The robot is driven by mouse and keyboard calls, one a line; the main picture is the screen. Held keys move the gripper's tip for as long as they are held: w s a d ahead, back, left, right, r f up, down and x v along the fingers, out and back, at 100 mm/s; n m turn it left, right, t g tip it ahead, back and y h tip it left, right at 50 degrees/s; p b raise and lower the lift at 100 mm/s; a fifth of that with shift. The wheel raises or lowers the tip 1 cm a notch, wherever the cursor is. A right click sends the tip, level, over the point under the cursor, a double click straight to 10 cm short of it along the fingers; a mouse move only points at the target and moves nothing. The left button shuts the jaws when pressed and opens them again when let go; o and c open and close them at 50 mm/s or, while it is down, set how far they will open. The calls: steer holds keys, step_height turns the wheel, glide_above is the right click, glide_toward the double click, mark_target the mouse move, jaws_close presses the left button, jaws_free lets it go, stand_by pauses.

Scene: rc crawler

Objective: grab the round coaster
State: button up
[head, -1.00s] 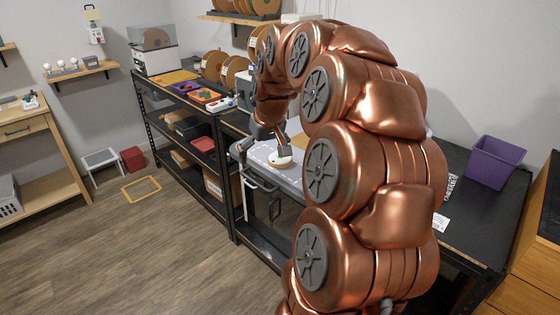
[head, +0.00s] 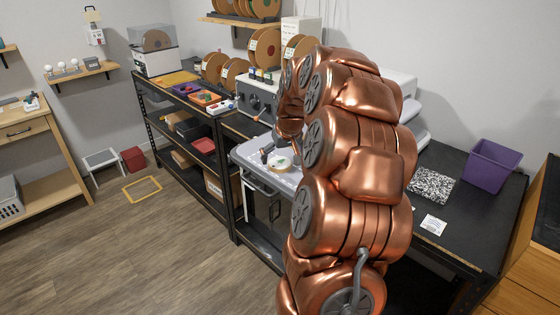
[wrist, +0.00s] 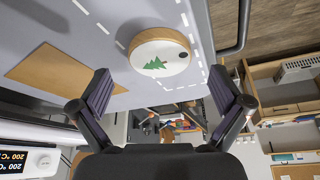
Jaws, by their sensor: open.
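The round coaster (wrist: 160,58) is a pale disc with a brown rim, a green tree print and a black dot. It lies on the grey work surface (wrist: 80,60), close to its edge and a dashed white line. In the head view the coaster (head: 282,163) shows small on the grey top, partly covered by my gripper (head: 270,154). In the wrist view my gripper (wrist: 160,92) is open and empty, its two dark fingers spread wide. The coaster is ahead of the fingertips, roughly centred between them; no contact shows.
A flat tan sheet (wrist: 65,77) lies left of the coaster. A grey machine (head: 257,96) stands behind the work surface. A purple bin (head: 493,165) and a speckled sheet (head: 432,184) are on the black bench at right. The floor at left is mostly clear.

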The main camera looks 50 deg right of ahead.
steer(key=shift+x, duration=1.05)
steer(key=c, duration=1.2)
steer(key=shift+o, duration=0.2)
